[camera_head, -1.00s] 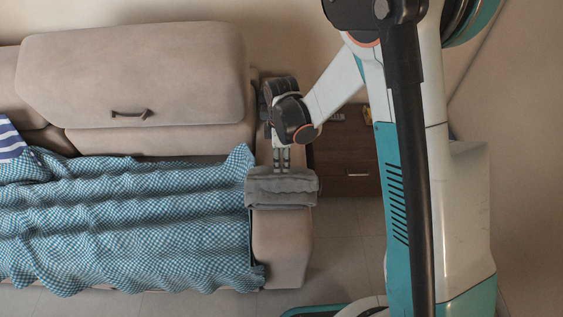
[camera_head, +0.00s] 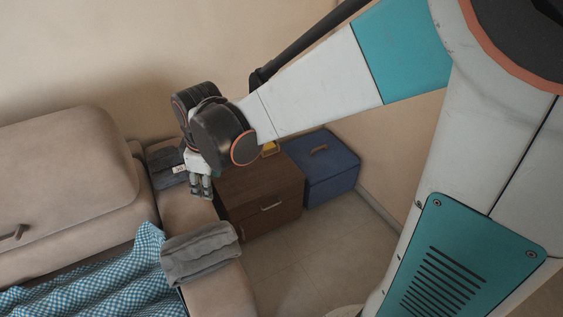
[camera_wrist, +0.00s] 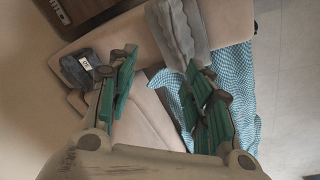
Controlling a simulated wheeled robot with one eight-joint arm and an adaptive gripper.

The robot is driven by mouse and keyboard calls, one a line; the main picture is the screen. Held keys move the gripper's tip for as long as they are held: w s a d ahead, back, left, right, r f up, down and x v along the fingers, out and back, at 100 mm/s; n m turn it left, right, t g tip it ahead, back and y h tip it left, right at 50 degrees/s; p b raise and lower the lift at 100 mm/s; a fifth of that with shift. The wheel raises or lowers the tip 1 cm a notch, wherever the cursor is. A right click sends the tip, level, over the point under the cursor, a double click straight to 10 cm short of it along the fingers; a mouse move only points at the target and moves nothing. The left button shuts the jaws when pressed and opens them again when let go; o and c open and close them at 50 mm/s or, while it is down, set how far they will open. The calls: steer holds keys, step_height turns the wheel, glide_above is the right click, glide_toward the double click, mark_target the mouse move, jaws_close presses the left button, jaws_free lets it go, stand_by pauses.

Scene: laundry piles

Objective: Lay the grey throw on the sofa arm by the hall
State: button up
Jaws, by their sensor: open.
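The grey throw (camera_head: 201,254) lies folded across the top of the beige sofa arm (camera_head: 222,291), at the end beside the wooden cabinet. Its left end meets the blue checked blanket. In the wrist view the throw (camera_wrist: 180,30) shows at the top, beyond the fingers, and the sofa arm (camera_wrist: 125,38) runs beneath it. My gripper (camera_head: 201,190) is open and empty, above the back part of the sofa arm, apart from the throw. In the wrist view the fingers of my gripper (camera_wrist: 160,85) are spread wide with nothing between them.
A blue checked blanket (camera_head: 92,283) covers the sofa seat. The floor in front is clear.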

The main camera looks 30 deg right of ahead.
steer(key=s+d+r+m+t, duration=0.2)
steer(key=s+d+r+m, duration=0.2)
steer(key=s, duration=0.3)
steer(key=s+d+r+m+t, duration=0.2)
steer(key=s+d+r+m, duration=0.2)
steer(key=s+m, duration=0.2)
steer(key=shift+s+d+r+h, duration=0.15)
steer(key=shift+s+d+h, duration=0.2)
steer(key=shift+s, duration=0.8)
steer(key=c, duration=0.3)
steer(key=shift+d+m, duration=0.15)
steer(key=shift+m, duration=0.15)
